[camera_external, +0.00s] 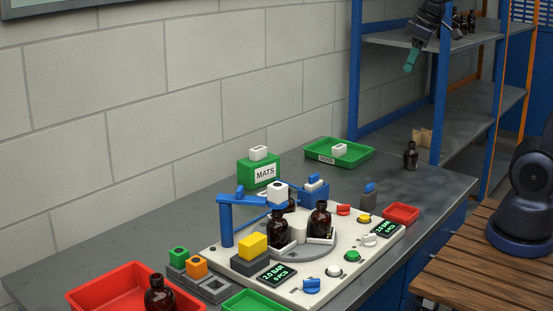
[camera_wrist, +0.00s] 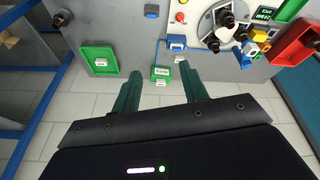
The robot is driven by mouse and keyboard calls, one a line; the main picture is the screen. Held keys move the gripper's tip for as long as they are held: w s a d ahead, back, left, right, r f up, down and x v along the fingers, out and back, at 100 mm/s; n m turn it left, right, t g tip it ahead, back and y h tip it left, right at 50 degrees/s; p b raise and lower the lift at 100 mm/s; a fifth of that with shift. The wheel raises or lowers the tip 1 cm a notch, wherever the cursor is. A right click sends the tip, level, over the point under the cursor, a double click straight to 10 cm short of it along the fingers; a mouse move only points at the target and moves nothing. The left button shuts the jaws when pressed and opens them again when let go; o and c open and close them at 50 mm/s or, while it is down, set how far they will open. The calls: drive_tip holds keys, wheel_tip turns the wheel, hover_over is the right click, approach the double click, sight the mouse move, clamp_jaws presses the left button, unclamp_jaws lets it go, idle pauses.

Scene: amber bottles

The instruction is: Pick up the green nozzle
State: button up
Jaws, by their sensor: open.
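The green nozzle appears to be the small green block with a dark hole in its top (camera_external: 179,254). It sits on a grey holder at the left front of the bench, beside an orange one (camera_external: 196,266). In the wrist view I cannot make it out surely among small coloured blocks at the upper right. My gripper (camera_external: 411,60) is high at the upper right, by the blue shelf, far from the nozzle. In the wrist view its two teal fingers (camera_wrist: 161,75) are apart with nothing held between them.
A white station plate (camera_external: 318,291) with amber bottles, a blue post and coloured knobs fills the bench middle. A red bin (camera_external: 92,294) with a bottle stands left. A green MATS box (camera_external: 259,171) and green tray (camera_external: 322,144) stand behind. Blue shelving (camera_external: 440,95) rises at right.

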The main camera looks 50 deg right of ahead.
drive_tip(key=w+a+n+g, duration=0.1)
drive_tip(key=w+a+n, duration=0.3)
drive_tip(key=w+a, duration=1)
drive_tip(key=n+g, duration=0.3)
drive_tip(key=n, duration=0.7)
hover_over(177, 251)
wheel_tip(177, 251, down, 30)
drive_tip(key=shift+s+a+f+n, duration=0.2)
drive_tip(key=shift+s+f+n, duration=0.05)
drive_tip(key=shift+f+n, duration=0.1)
wheel_tip(177, 251, down, 10)
drive_tip(key=shift+w+d+f, duration=0.15)
drive_tip(key=shift+f, duration=0.1)
drive_tip(key=c, duration=0.7)
